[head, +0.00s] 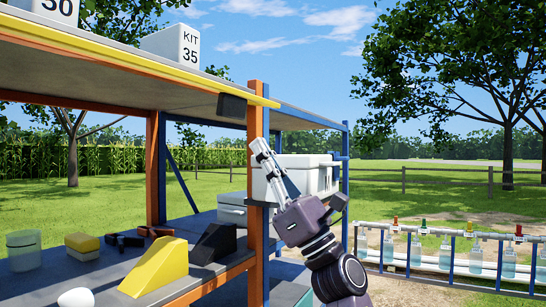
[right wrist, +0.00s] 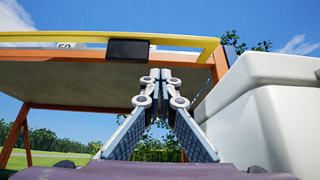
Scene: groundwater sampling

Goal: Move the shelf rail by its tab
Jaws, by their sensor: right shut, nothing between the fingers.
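The yellow shelf rail (head: 130,60) runs along the front edge of the upper shelf in the head view. Its dark tab (head: 232,105) hangs below the rail near the right end, beside the orange post. The rail (right wrist: 60,36) and tab (right wrist: 128,49) also show in the right wrist view, the tab a little left of my fingertips and higher. My right gripper (head: 259,146) is shut and empty, pointing up in front of the orange post, below and right of the tab and apart from it. Its fingertips meet in the right wrist view (right wrist: 160,75). My left gripper is in neither view.
The orange post (head: 255,200) stands behind my right gripper. A white box (head: 300,172) is close to its right. The lower shelf holds a yellow wedge (head: 156,267), a black wedge (head: 214,243) and a jar (head: 23,250). White KIT 35 box (head: 175,43) sits on top. Air below the rail is clear.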

